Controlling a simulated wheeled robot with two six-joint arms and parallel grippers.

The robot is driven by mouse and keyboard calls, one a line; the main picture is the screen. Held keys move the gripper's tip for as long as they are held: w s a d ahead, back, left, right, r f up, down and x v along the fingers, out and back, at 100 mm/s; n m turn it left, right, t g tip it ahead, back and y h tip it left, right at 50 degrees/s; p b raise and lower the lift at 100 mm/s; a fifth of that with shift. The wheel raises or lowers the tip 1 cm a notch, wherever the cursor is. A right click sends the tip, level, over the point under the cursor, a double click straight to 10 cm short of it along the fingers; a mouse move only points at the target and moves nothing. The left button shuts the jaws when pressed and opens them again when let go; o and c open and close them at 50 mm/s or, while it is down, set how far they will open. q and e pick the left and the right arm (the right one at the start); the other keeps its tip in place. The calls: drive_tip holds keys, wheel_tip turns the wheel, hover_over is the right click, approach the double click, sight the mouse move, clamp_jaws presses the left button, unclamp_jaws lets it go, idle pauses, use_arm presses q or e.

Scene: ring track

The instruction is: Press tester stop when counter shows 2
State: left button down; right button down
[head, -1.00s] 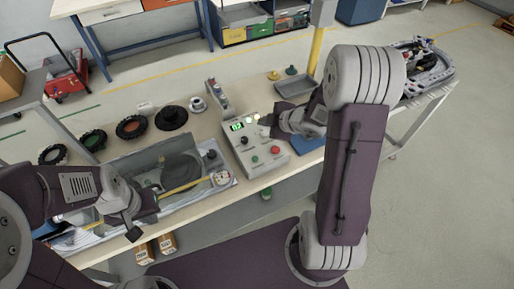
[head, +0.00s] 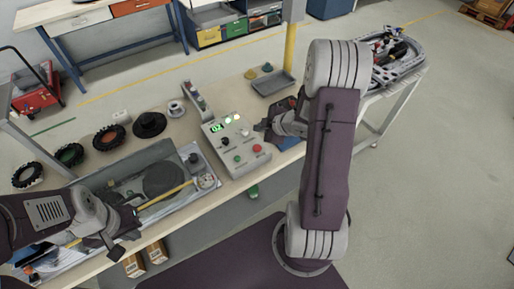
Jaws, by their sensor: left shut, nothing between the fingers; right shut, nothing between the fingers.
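The tester (head: 238,168) is a grey box on the bench with a small lit green display (head: 217,127). The digits are tiny and look like 02. Its sloped top carries a red button (head: 257,148), a green button (head: 238,158), a black knob (head: 224,141) and small lit lamps. My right gripper (head: 262,127) is shut and empty at the tester's upper right edge, a little behind the red button and apart from it. My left gripper (head: 113,252) is shut and empty at the bench's front edge, left of the tester.
A grey tray (head: 105,182) with a dark disc and a yellow stick lies left of the tester. Several dark rings (head: 109,138) line the bench behind it. A small grey tray (head: 272,83) and a yellow post (head: 290,45) stand behind the tester.

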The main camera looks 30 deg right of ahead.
drive_tip(key=b, duration=0.7)
hover_over(259, 149)
wheel_tip(259, 149, down, 7)
drive_tip(key=shift+f, duration=0.65)
drive_tip(key=shift+b, duration=0.3)
idle(0.6)
drive_tip(key=shift+f, duration=0.4)
drive_tip(key=shift+f+b, duration=0.6)
drive_tip(key=shift+b, duration=0.15)
idle(0.4)
drive_tip(key=shift+r, duration=0.15)
drive_tip(key=shift+r+p, duration=0.85)
drive_tip(key=shift+p, duration=0.15)
